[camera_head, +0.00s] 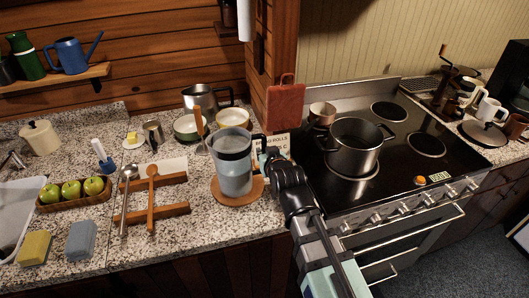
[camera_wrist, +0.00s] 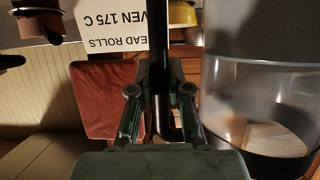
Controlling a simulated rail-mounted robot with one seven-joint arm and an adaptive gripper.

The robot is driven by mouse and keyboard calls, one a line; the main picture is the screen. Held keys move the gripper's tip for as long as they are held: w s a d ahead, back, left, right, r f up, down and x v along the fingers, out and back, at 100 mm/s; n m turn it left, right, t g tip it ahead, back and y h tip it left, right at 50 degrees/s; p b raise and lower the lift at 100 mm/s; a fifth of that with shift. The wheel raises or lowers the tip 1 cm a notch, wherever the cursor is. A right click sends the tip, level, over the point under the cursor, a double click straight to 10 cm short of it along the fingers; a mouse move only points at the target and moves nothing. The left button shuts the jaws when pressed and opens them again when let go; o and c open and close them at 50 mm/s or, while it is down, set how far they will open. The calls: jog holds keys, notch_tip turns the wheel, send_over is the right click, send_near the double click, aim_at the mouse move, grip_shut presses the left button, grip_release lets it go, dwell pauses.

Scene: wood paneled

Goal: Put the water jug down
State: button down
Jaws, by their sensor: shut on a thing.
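The water jug (camera_head: 232,172) is a clear, upright jug with a grey rim, over a round wooden board (camera_head: 256,196) on the granite counter. I cannot tell whether its base touches the board. My gripper (camera_head: 265,158) is at the jug's right side, shut on its handle. In the wrist view my gripper's fingers (camera_wrist: 162,110) close around the dark upright handle, and the clear jug body (camera_wrist: 262,95) fills the right side.
A pot (camera_head: 354,146) sits on the black stove right of my arm. A recipe card (camera_head: 276,146) and bowls are behind the jug. A wooden rack (camera_head: 160,212) with utensils lies to the left. Some bare counter (camera_head: 205,228) shows in front.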

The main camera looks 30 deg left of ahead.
jog(key=shift+f, duration=0.15)
jog(key=c, duration=1.1)
grip_release()
jog(key=shift+r, duration=0.3)
jog(key=b+v, duration=0.1)
jog(key=v, duration=0.1)
jog(key=b+v, duration=0.4)
jog(key=shift+s+d+f, duration=0.15)
jog(key=shift+s+f, duration=0.05)
jog(key=shift+f, duration=0.1)
